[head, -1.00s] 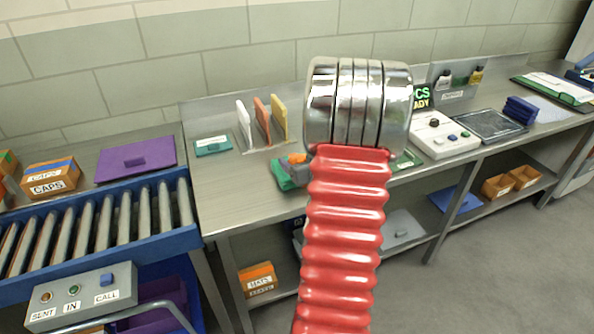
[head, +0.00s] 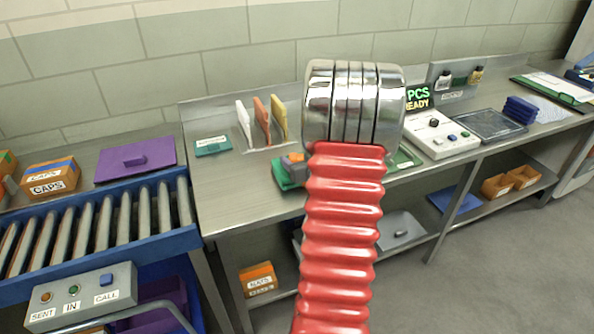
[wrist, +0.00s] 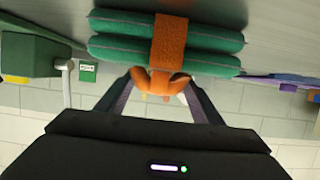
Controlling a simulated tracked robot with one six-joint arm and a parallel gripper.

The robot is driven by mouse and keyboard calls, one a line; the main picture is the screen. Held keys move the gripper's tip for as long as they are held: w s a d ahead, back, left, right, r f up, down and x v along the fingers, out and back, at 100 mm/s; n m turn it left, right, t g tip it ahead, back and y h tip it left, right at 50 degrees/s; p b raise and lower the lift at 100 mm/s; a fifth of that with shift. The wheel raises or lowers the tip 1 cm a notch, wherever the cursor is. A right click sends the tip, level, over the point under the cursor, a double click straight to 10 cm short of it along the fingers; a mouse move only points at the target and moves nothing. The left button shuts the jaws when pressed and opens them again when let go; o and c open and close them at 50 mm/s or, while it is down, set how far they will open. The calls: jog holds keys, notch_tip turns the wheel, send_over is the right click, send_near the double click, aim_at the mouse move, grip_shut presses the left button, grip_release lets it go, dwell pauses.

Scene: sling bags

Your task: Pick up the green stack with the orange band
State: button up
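The green stack (wrist: 110,47) with the orange band (wrist: 166,40) fills the upper middle of the wrist view. It is several green layers, with the band around its middle. In the head view the green stack (head: 284,180) is at the bench's front, partly hidden by my red arm. My gripper (wrist: 162,80) is at the stack in the wrist view, its two dark fingers apart on either side of the orange part of the band. Whether the fingertips touch it I cannot tell. In the head view my gripper is mostly hidden behind my arm.
White, orange and yellow dividers (head: 262,120) stand behind the stack. A small green packet (head: 213,146) lies to the left. A control box (head: 440,136) and dark tray (head: 490,125) are to the right. A roller conveyor (head: 100,215) adjoins the bench on the left.

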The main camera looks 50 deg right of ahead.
jog(key=c, duration=1)
jog(key=shift+o, duration=0.2)
jog(key=shift+r, duration=0.1)
jog(key=shift+r, duration=4.95)
